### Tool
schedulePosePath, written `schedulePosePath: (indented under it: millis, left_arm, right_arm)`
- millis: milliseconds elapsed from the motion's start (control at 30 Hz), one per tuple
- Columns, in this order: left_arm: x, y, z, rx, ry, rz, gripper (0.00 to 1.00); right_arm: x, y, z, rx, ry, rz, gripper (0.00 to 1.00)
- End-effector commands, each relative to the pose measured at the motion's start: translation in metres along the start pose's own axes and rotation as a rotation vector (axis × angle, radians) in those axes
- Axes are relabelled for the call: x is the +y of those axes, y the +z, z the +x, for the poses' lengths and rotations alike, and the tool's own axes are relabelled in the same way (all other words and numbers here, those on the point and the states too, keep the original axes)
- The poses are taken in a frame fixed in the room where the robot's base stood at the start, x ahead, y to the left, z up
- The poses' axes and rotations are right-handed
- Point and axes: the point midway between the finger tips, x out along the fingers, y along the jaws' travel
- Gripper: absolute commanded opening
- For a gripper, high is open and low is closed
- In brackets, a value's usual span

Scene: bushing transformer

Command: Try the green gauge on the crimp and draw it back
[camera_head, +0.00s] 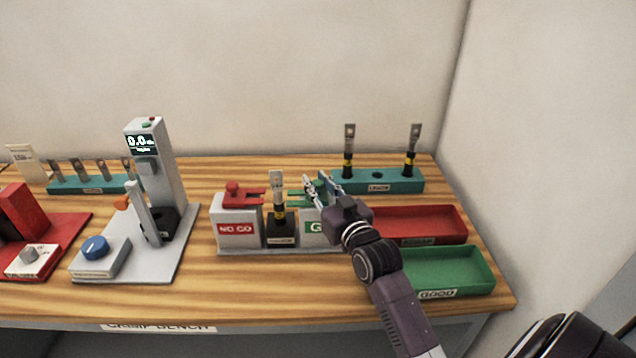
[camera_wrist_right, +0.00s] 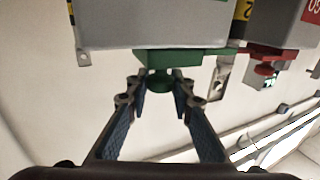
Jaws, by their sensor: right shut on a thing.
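The green gauge (camera_head: 296,196) is a flat two-pronged fork with a round knob. It lies at the top of the grey block (camera_head: 311,228) with a green label, prongs pointing left toward the crimp. The crimp is a metal lug (camera_head: 277,183) on a yellow-banded black cable end, upright in the centre holder (camera_head: 282,232). I cannot tell whether the prongs touch it. My right gripper (camera_head: 318,184) is shut on the gauge's knob; the wrist view shows the green gauge (camera_wrist_right: 180,56) tight against the grey block, with the fingers (camera_wrist_right: 158,92) around the knob. My left gripper is out of view.
A red gauge (camera_head: 240,195) rests on the NO GO block (camera_head: 236,225) left of the crimp. A teal rack (camera_head: 385,184) with two lugs stands behind. A red tray (camera_head: 455,222) and a green GOOD tray (camera_head: 455,272) lie at right. A grey tester (camera_head: 150,165) stands left.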

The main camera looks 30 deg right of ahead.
Motion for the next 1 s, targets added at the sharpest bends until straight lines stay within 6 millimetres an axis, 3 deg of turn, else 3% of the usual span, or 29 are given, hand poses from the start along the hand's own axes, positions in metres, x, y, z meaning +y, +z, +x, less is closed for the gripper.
schedulePosePath:
  millis: [200,533,567,700,1000]
  left_arm:
    - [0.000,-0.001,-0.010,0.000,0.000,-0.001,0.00]
    - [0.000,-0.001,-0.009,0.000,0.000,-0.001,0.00]
    - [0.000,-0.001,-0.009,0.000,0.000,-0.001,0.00]
    - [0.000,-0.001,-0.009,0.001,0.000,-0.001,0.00]
    - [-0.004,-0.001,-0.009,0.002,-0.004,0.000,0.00]
  right_arm:
    - [-0.030,-0.002,0.012,0.000,-0.002,0.006,0.00]
    - [-0.034,0.000,0.014,0.000,-0.001,0.001,0.00]
    - [-0.034,0.000,0.014,0.000,-0.001,0.001,0.23]
    - [-0.034,0.000,0.014,0.000,-0.001,0.001,0.39]
    - [-0.033,0.000,0.013,0.000,-0.001,0.001,0.39]
